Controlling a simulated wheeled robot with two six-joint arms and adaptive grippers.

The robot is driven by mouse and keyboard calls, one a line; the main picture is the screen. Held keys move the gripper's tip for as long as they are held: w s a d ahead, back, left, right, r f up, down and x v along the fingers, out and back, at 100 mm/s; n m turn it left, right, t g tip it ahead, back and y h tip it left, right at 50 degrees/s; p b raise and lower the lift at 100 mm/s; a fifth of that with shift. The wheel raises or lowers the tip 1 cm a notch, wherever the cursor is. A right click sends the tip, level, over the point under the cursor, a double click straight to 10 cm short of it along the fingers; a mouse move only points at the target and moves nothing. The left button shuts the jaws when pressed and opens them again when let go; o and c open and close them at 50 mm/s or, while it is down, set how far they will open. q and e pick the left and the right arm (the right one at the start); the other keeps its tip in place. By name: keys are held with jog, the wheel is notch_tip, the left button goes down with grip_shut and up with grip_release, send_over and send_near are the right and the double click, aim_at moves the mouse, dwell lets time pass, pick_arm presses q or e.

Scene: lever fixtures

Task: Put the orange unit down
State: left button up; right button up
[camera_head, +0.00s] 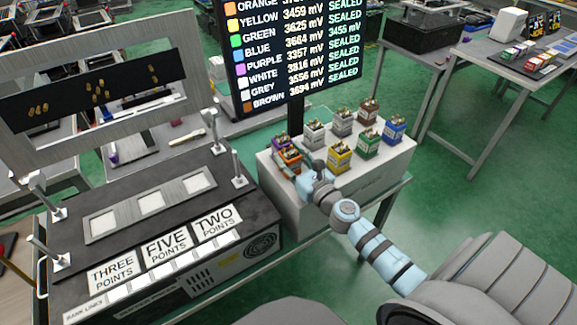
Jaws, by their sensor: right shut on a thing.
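The orange unit (289,160) is a small orange box with brassy parts on top, at the front left corner of the pale bench box (348,187). My right gripper (301,169) reaches in from the right and is shut on the orange unit. The wrist hides part of the unit's right side and the fingertips are small. I cannot tell whether the unit's base touches the box top. My left gripper is out of view.
Purple (279,144), white (314,134), yellow (339,157), green (369,145) and other coloured units stand close by. A dark screen (300,60) stands behind. Left is a black fixture (150,225) with three pale square plates, metal posts and points labels.

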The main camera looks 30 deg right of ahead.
jog(key=shift+r, duration=0.15)
jog(key=o, duration=1)
jog(key=shift+f, duration=0.25)
jog(key=shift+c, duration=0.2)
jog(key=o, duration=0.4)
jog(key=shift+r, duration=0.1)
